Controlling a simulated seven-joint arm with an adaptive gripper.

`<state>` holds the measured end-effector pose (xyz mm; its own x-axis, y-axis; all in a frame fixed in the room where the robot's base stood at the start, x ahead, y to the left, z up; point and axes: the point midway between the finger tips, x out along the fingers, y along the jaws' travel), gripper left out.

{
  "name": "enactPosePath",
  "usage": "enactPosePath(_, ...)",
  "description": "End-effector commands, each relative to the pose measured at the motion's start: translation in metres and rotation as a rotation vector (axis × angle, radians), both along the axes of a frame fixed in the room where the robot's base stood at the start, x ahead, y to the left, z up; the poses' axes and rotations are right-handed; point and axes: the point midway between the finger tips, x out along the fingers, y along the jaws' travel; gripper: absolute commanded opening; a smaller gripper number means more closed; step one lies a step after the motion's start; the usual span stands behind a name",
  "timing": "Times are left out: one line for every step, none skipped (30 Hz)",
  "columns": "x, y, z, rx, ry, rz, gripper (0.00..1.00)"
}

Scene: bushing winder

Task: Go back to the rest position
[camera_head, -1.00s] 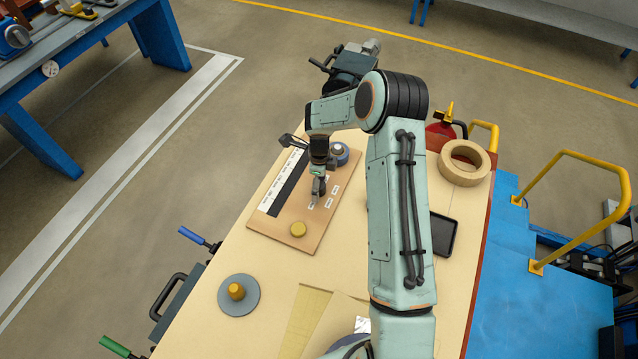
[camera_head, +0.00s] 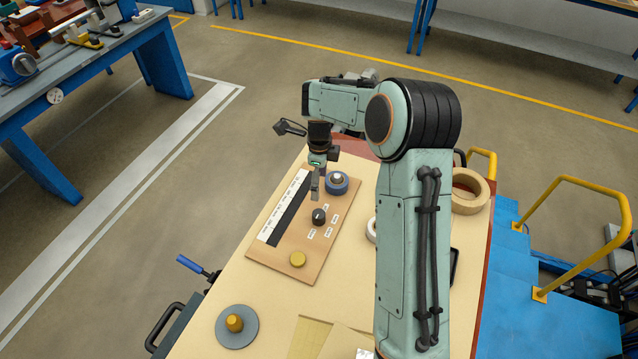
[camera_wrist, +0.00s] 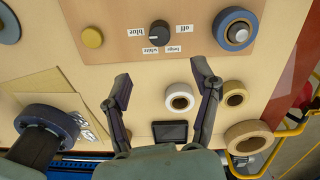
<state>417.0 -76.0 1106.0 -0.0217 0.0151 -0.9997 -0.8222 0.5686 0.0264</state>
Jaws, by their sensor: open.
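My gripper (camera_head: 316,188) hangs above the wooden panel (camera_head: 283,262), clear of the black dial knob (camera_head: 319,216). In the wrist view my gripper (camera_wrist: 162,74) has its two fingers spread wide with nothing between them. The knob (camera_wrist: 159,34) shows beyond the fingertips, with labels around it reading off, blue, white and beige, upside down. A thin pale mark shows on the knob, but I cannot tell exactly which label it faces. My upper arm hides part of the table's right side.
On the panel are a yellow button (camera_head: 298,259) and a blue-rimmed roll (camera_head: 337,183). A grey disc with a yellow knob (camera_head: 237,325) sits at front left. Tape rolls (camera_wrist: 179,97) and a dark tablet (camera_wrist: 170,132) lie on the table. Yellow rails (camera_head: 590,200) stand at right.

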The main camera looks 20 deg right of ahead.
Motion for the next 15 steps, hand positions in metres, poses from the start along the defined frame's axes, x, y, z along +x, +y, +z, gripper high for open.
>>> enactPosePath(0.0,0.0,0.0,0.0,0.0,0.0,0.62)
enactPosePath(0.0,0.0,0.0,0.0,0.0,0.0,0.62)
enactPosePath(0.0,0.0,0.0,0.0,0.0,0.0,0.62)
enactPosePath(0.0,0.0,0.0,0.0,0.0,0.0,0.62)
enactPosePath(0.0,0.0,0.0,0.0,0.0,0.0,0.62)
enactPosePath(0.0,0.0,0.0,0.0,0.0,0.0,0.62)
enactPosePath(0.0,0.0,0.0,0.0,0.0,0.0,0.62)
enactPosePath(0.0,0.0,0.0,0.0,0.0,0.001,0.62)
enactPosePath(0.0,0.002,0.0,0.0,0.0,0.005,0.62)
enactPosePath(0.001,0.005,0.001,-0.001,-0.003,0.013,0.62)
enactPosePath(0.004,0.008,0.006,-0.006,-0.015,0.022,0.62)
enactPosePath(0.008,0.013,0.018,-0.017,-0.04,0.036,0.62)
enactPosePath(0.011,0.015,0.03,-0.031,-0.067,0.046,0.62)
enactPosePath(0.014,0.019,0.045,-0.05,-0.098,0.058,0.62)
enactPosePath(0.014,0.022,0.067,-0.079,-0.137,0.074,0.62)
